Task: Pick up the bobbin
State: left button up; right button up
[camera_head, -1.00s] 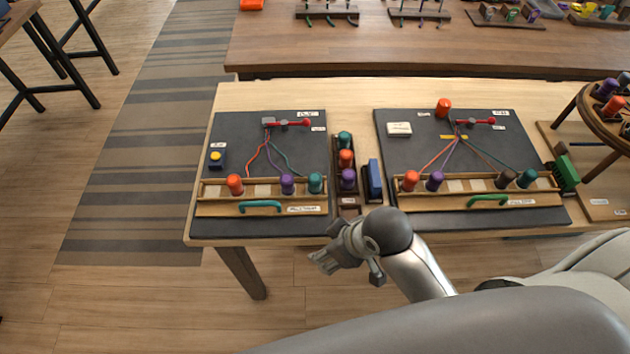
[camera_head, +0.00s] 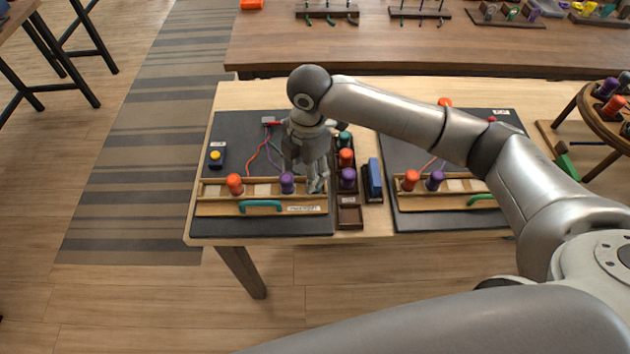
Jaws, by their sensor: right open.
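Bobbins stand in the slotted wooden rack (camera_head: 222,209) of the left braiding board. An orange bobbin (camera_head: 235,184) is at its left and a purple bobbin (camera_head: 287,183) is right of the middle. My right gripper (camera_head: 317,187) reaches down, open, over the rack's right end, where the teal bobbin stood. It hides that bobbin almost wholly, and I cannot tell whether the fingers touch it. My left gripper is not in view.
A dark holder with a teal bobbin (camera_head: 344,139), an orange bobbin (camera_head: 346,158) and a purple bobbin (camera_head: 348,179) stands close to the right. A blue block (camera_head: 374,179) is beside it.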

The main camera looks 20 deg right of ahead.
jog(key=shift+n+h, duration=0.3)
jog(key=shift+h, duration=0.1)
jog(key=w+d+r, duration=0.2)
jog(key=d, duration=0.1)
jog(key=shift+w+d+r, duration=0.1)
jog(key=shift+w+r, duration=0.05)
notch_tip(320, 180, down, 5)
jog(key=shift+f+p, duration=0.1)
jog(key=shift+p, duration=0.4)
notch_tip(320, 180, down, 5)
jog(key=shift+w+r+p, duration=0.1)
jog(key=shift+p, duration=0.75)
jog(key=shift+f, duration=0.3)
jog(key=shift+c, duration=0.5)
jog(key=c, duration=1)
jog(key=shift+r, duration=0.1)
